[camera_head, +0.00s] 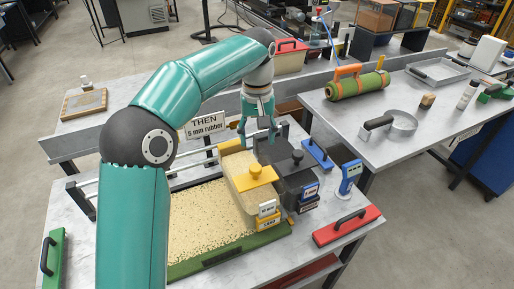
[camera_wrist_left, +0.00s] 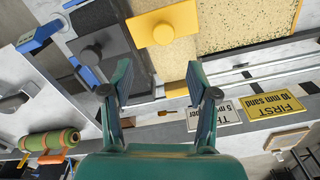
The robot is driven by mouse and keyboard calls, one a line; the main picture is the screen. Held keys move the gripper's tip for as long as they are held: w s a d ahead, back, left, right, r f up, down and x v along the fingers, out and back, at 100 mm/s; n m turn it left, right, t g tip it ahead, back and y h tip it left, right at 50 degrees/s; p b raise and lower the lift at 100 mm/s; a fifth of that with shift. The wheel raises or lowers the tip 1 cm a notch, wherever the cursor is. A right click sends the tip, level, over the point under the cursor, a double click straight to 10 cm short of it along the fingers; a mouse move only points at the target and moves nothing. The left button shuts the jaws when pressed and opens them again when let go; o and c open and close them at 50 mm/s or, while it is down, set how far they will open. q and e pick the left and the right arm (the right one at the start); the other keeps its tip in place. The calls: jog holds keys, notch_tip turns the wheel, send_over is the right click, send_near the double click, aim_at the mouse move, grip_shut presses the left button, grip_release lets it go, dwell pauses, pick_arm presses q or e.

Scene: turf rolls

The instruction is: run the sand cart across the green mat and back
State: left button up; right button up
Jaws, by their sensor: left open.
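The sand cart (camera_head: 262,175) is yellow with a yellow knob and holds pale grains. It stands at the right end of the green mat (camera_head: 230,255), whose visible top is covered in pale granules. A dark grey cart (camera_head: 296,170) with a dark knob stands right beside it. My left gripper (camera_head: 258,132) is open and empty, behind the two carts. In the left wrist view its spread fingers (camera_wrist_left: 162,100) point toward the yellow knob (camera_wrist_left: 163,33) and the grey cart (camera_wrist_left: 95,50), with nothing between them. My right gripper is out of view.
A sign reading THEN 5 mm rubber (camera_head: 206,127) stands behind the mat; a FIRST 10 mm sand sign (camera_wrist_left: 268,104) shows in the wrist view. A red block with a black handle (camera_head: 347,225) and a blue device (camera_head: 349,178) sit to the right. My left arm hides the mat's left part.

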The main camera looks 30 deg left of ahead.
aim_at(255, 167)
pick_arm(q)
notch_tip(255, 167, up, 4)
jog(key=m, duration=0.5)
jog(key=f, duration=1.6)
jog(key=shift+s+a+f, duration=0.15)
jog(key=shift+s+f, duration=0.15)
jog(key=shift+f, duration=0.05)
grip_shut()
